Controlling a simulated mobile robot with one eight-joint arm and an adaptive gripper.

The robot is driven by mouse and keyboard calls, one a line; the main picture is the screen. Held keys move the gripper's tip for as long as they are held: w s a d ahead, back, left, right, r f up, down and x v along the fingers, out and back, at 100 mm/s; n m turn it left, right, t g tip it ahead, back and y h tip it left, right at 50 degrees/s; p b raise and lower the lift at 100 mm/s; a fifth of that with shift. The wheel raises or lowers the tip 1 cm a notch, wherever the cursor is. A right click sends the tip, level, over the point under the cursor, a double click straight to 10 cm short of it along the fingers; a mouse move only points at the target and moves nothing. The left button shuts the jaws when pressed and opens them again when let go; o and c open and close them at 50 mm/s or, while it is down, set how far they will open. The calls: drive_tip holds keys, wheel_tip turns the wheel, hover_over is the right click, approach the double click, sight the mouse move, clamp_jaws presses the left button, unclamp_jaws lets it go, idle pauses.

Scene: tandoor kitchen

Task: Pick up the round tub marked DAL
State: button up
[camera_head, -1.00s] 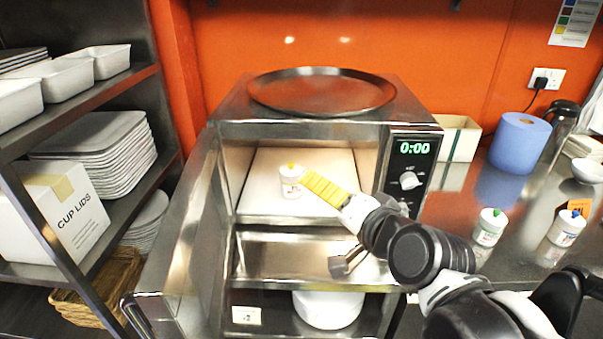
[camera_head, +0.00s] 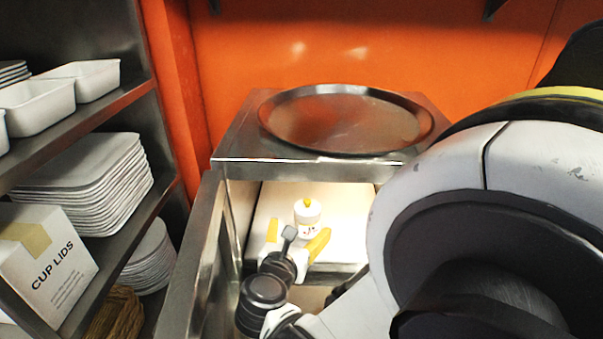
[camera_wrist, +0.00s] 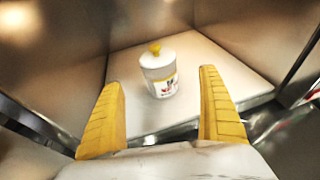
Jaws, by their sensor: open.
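A round white tub (camera_head: 307,212) with a yellow knob on its lid stands upright on the pale floor plate inside the open steel oven. Its label has red and yellow marks, but I cannot read the lettering. In the wrist view the tub (camera_wrist: 159,75) stands ahead of my gripper, centred between the two yellow fingers. My gripper (camera_head: 295,238) is at the oven mouth, open and empty, with its fingers spread on either side of the line to the tub. The fingers look short of the tub and not touching it.
The oven's open door (camera_head: 190,265) stands at the left and its side walls (camera_wrist: 65,60) are close around my gripper. A round steel tray (camera_head: 345,118) lies on top. A shelf with stacked plates (camera_head: 85,185) and a cup lids box (camera_head: 40,262) is at left. My arm hides the right side.

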sight(307, 219)
drive_tip(key=b+x, duration=0.1)
drive_tip(key=x, duration=0.3)
drive_tip(key=shift+w+d+f, duration=0.15)
drive_tip(key=shift+w+d, duration=0.05)
drive_tip(key=shift+d, duration=0.05)
drive_tip(key=x, duration=0.1)
drive_tip(key=b+x, duration=0.1)
drive_tip(key=x, duration=0.1)
drive_tip(key=b+x, duration=0.1)
drive_tip(key=x, duration=0.1)
drive_tip(key=shift+w+a+f, duration=0.2)
drive_tip(key=shift+a, duration=0.05)
drive_tip(key=shift+r, duration=0.1)
drive_tip(key=c, duration=1.5)
